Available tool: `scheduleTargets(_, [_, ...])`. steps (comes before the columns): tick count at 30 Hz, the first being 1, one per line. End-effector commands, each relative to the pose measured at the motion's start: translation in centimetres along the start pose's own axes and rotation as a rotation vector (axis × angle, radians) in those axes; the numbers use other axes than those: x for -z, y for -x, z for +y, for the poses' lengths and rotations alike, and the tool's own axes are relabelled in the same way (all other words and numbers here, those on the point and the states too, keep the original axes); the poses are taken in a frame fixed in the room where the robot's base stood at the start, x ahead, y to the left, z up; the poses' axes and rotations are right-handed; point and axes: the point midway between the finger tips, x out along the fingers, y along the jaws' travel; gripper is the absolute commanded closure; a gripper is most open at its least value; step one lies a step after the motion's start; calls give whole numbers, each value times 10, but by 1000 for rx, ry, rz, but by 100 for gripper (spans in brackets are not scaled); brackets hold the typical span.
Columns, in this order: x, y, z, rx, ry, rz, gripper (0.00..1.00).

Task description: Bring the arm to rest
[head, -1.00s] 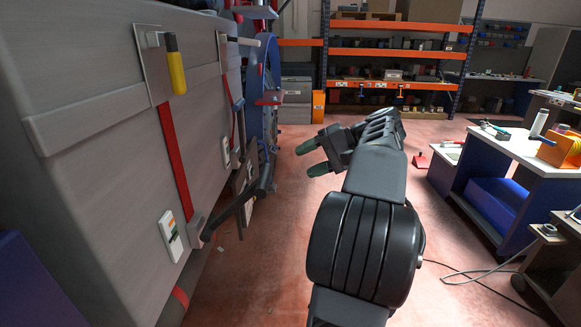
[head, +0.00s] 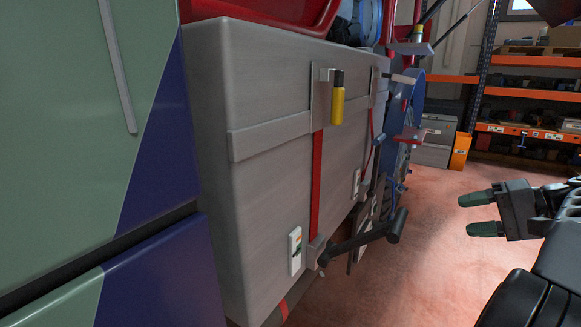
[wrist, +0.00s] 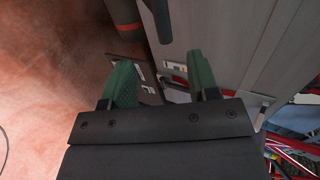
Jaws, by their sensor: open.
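My gripper (head: 481,214) is at the right of the head view, with its two green-tipped fingers apart and nothing between them. It points left towards the truck's grey side box (head: 270,90), with open floor between them. In the wrist view my gripper (wrist: 163,85) also shows open and empty, with the grey truck panel (wrist: 195,25) beyond the fingers. My dark arm comes in from the right edge of the head view, and most of it is out of frame.
A black bar (head: 365,240) sticks out from the box's lower edge. A yellow-handled latch (head: 337,100) hangs on a red strap (head: 317,185). Orange shelving (head: 530,93) and an orange bin (head: 460,150) stand at the back. The red floor (head: 430,265) between is clear.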

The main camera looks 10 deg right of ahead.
Motion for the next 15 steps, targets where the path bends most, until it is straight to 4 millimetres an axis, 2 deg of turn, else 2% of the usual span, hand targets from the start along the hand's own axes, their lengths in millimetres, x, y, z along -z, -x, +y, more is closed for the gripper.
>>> scheduleTargets(3, [11, -1, 13, -49, -45, 62, 45])
scheduleTargets(6, [20, -8, 48, -137, -141, 123, 45])
scheduleTargets(8, [19, -17, 72, -221, -203, 160, 45])
scheduleTargets(9, [15, -28, 84, -288, -227, 173, 45])
scheduleTargets(12, [-1, -62, 104, -462, -230, 173, 45])
scheduleTargets(15, [-26, -100, 114, -638, -153, 151, 45])
